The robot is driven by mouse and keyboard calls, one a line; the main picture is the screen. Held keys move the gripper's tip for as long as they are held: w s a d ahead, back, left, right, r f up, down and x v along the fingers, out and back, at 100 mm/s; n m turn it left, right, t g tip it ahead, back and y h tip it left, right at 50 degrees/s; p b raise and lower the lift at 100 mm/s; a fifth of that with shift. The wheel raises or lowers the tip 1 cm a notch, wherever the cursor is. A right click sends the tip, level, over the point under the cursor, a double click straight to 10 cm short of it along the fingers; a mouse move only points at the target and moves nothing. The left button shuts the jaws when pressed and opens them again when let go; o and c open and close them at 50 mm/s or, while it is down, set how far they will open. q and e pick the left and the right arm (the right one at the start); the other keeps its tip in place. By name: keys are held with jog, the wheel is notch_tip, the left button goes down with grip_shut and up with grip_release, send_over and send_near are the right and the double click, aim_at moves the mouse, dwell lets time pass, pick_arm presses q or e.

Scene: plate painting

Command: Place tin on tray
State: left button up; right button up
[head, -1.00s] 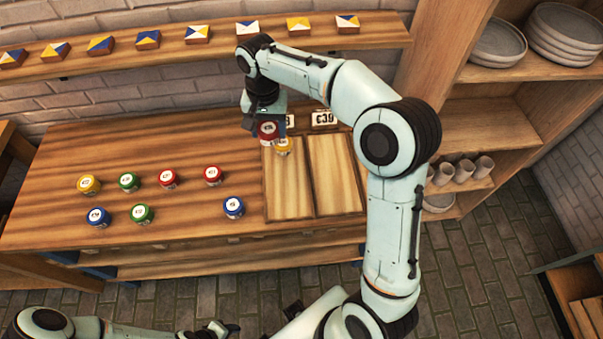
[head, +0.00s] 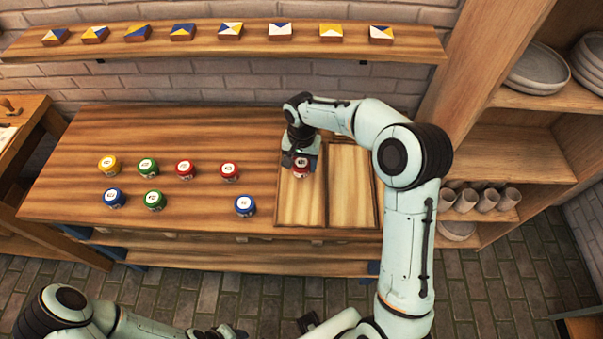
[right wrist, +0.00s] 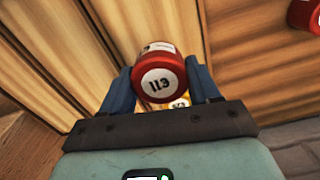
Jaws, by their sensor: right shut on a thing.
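A red tin (head: 301,170) with a white lid label is held in my right gripper (head: 299,158), over the left panel of the two-panel wooden tray (head: 300,208). In the right wrist view, the red tin (right wrist: 160,75) sits between the blue fingers (right wrist: 160,92), its numbered label facing the camera. Part of a yellow tin (right wrist: 179,103) shows behind it there; in the head view that tin is hidden. I cannot tell whether the red tin touches the tray. My left arm shows at the lower left, its gripper out of view.
Several tins stand left of the tray: yellow (head: 108,165), green (head: 148,168), red (head: 185,170) and blue (head: 244,206) among them. A wall shelf (head: 260,60) above holds painted tiles. Shelving with plates and cups (head: 487,200) stands at right. The tray's right panel (head: 351,190) is bare.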

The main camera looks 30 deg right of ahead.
aim_at(301, 180)
jog(key=shift+f, duration=2.8)
jog(key=shift+f, duration=0.1)
jog(key=o, duration=1.1)
jog(key=shift+o, duration=0.2)
notch_tip(301, 180, up, 12)
jog(key=shift+r+p, duration=0.15)
jog(key=shift+p, duration=0.15)
